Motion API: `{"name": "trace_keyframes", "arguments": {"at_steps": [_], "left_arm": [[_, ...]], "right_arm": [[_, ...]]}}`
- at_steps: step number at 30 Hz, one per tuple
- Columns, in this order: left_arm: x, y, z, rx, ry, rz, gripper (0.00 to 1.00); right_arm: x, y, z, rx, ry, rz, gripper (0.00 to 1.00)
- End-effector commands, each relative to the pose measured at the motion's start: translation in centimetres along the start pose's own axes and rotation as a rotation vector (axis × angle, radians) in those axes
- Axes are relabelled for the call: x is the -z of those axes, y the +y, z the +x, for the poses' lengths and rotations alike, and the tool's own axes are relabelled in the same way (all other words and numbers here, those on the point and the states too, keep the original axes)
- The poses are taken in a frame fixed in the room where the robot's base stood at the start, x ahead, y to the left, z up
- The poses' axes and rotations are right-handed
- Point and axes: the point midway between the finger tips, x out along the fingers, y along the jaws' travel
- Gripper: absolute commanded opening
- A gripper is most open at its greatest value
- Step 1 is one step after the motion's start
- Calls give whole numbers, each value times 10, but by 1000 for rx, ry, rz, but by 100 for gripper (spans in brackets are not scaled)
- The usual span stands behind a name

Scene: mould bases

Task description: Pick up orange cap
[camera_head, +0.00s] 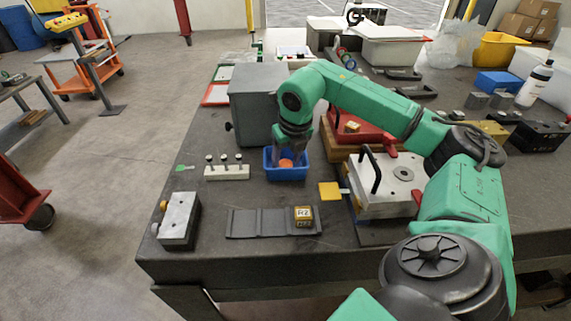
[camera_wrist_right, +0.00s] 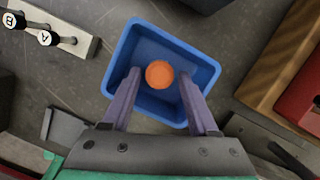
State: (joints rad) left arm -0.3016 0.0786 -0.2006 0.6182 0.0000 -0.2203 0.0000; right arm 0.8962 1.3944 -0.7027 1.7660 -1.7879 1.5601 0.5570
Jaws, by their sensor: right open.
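The orange cap (camera_head: 286,163) is round and lies inside a small blue bin (camera_head: 287,174) on the dark table. In the right wrist view the orange cap (camera_wrist_right: 159,74) shows whole within the blue bin (camera_wrist_right: 206,68). My right gripper (camera_head: 288,155) points down over the bin. In the wrist view its two fingers (camera_wrist_right: 160,82) stand apart on either side of the cap, with gaps between them and it. I cannot tell how far the fingertips reach into the bin. My left gripper is in no view.
A grey box (camera_head: 257,100) stands just behind the bin. A white block with several black-topped pegs (camera_head: 227,172) is to its left. A dark rack with a block marked R2 (camera_head: 304,215) lies in front. A metal mould base (camera_head: 385,186) stands to the right.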

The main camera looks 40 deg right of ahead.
Motion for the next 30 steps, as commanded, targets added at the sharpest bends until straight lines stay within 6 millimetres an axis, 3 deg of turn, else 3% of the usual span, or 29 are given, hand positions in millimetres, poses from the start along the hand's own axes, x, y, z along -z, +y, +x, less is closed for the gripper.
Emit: {"name": "trace_keyframes", "arguments": {"at_steps": [7, 8, 12, 23, 26, 30], "left_arm": [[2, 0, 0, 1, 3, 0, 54], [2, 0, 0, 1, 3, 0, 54], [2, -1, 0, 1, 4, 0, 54], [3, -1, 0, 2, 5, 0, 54], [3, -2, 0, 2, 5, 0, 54], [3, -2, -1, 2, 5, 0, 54]], "right_arm": [[0, 0, 7, -1, -1, -1, 60], [0, 0, 7, -1, -1, -1, 52], [0, 0, 7, -1, 0, -1, 0], [-1, 0, 3, -1, -1, -1, 0], [-4, 1, -7, -2, -3, 0, 0], [-13, 1, -38, -5, -6, 1, 0]]}}
